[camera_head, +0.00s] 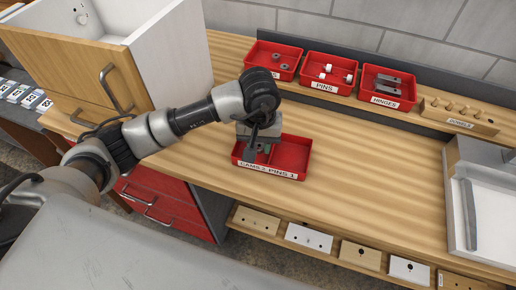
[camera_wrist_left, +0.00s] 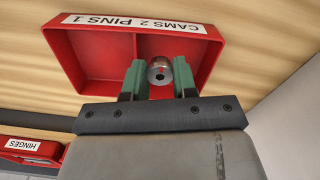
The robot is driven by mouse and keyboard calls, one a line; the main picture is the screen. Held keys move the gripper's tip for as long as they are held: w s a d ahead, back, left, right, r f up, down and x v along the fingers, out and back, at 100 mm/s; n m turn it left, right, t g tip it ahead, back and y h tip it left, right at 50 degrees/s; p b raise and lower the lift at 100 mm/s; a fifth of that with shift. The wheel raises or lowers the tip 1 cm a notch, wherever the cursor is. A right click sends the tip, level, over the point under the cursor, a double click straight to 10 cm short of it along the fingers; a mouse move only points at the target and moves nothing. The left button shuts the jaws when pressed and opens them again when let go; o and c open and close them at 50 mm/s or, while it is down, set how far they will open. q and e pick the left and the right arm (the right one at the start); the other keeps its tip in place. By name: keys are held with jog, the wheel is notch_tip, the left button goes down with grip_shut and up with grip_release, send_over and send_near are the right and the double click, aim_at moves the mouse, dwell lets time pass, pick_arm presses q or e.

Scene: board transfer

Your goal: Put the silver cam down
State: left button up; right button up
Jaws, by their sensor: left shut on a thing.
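My left gripper (camera_head: 265,148) is over the red two-compartment tray (camera_head: 301,155) labelled "CAMS 2 PINS 1". In the left wrist view its green fingers (camera_wrist_left: 159,80) are shut on the silver cam (camera_wrist_left: 159,69), a small round metal piece with a dark hole. There the cam shows over the compartment of the tray (camera_wrist_left: 72,65) on the CAMS side of the label. Whether the cam touches the tray floor cannot be told. The head view hides the cam behind the gripper. The tray's other compartment looks empty. My right gripper is not in view.
Behind stand red bins of grey round parts (camera_head: 272,60), white pins (camera_head: 330,74) and hinges (camera_head: 388,88), with a wooden dowel block (camera_head: 458,115) at right. A wooden cabinet (camera_head: 75,68) stands left, a white-and-grey fixture (camera_head: 485,205) right. The bench right of the tray is clear.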

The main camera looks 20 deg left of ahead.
aim_at(259, 146)
pick_arm(q)
jog(key=shift+f, duration=0.3)
notch_tip(259, 146, down, 2)
jog(key=shift+f+p, duration=0.25)
jog(key=shift+p, duration=0.3)
jog(key=shift+a+f, duration=0.1)
jog(key=shift+f, duration=0.45)
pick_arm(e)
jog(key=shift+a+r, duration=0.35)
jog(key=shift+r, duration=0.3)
